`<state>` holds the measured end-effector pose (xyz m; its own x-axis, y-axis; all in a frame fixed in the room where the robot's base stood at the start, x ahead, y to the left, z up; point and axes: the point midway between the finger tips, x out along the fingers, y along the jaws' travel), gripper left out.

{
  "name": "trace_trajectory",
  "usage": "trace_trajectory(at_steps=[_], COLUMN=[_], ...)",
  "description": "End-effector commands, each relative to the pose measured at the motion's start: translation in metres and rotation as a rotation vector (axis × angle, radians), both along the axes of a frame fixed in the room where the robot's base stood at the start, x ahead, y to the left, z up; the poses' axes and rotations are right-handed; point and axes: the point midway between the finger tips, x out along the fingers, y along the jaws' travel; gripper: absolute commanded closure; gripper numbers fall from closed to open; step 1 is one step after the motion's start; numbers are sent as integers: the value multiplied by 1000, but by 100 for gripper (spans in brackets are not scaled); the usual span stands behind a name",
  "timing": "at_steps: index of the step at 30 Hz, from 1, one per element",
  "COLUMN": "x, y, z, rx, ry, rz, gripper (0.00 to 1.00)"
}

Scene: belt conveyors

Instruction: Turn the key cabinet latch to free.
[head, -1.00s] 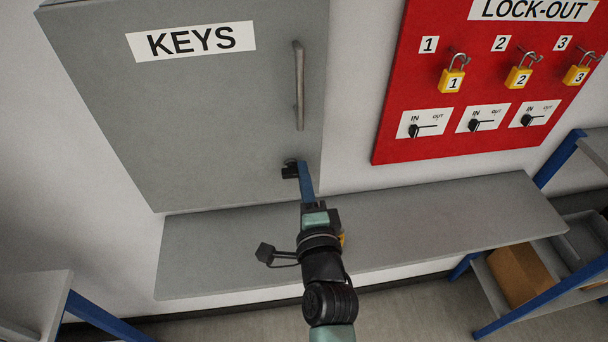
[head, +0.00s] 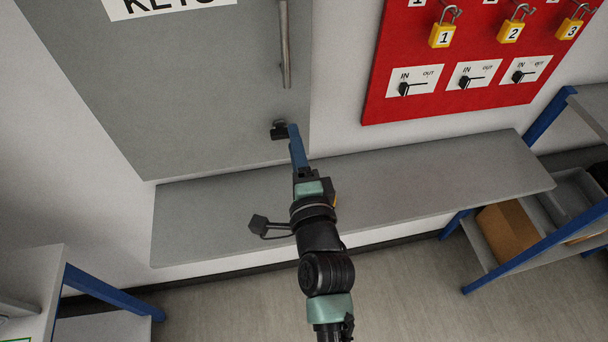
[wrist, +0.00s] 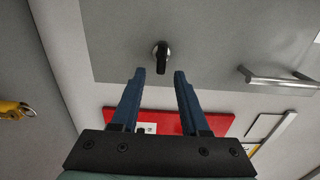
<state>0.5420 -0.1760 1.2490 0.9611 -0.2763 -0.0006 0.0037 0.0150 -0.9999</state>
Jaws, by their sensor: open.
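The key cabinet (head: 200,80) is a grey door with a partly cropped "KEYS" label. Its latch (head: 279,130) is a small black knob low on the door near the right edge. In the wrist view, the latch (wrist: 161,57) has a round metal base and a black lever pointing down the picture toward my gripper. My gripper (wrist: 159,73) is open, its two blue fingers apart on either side of the lever's line. The lever's end lies about level with the fingertips; I cannot tell whether they touch it. In the head view my gripper (head: 294,128) covers the latch's right side.
A vertical bar handle (head: 285,45) is on the door above the latch. A grey shelf (head: 430,185) runs below the cabinet. A red lock-out board (head: 440,98) with yellow padlocks and switches hangs to the right. Blue-framed shelving (head: 540,245) stands at far right.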

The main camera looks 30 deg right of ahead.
Motion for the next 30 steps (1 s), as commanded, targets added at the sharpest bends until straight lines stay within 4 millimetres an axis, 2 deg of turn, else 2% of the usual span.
trace_trajectory(at_steps=[9,15,21,30], x=[-62,-91,-105,-107], y=[17,26,30,31], z=[-4,-3,-1,0], rx=[1,1,1,0], ry=[2,1,0,0], rz=[-1,0,0,0], gripper=[55,55,55,55])
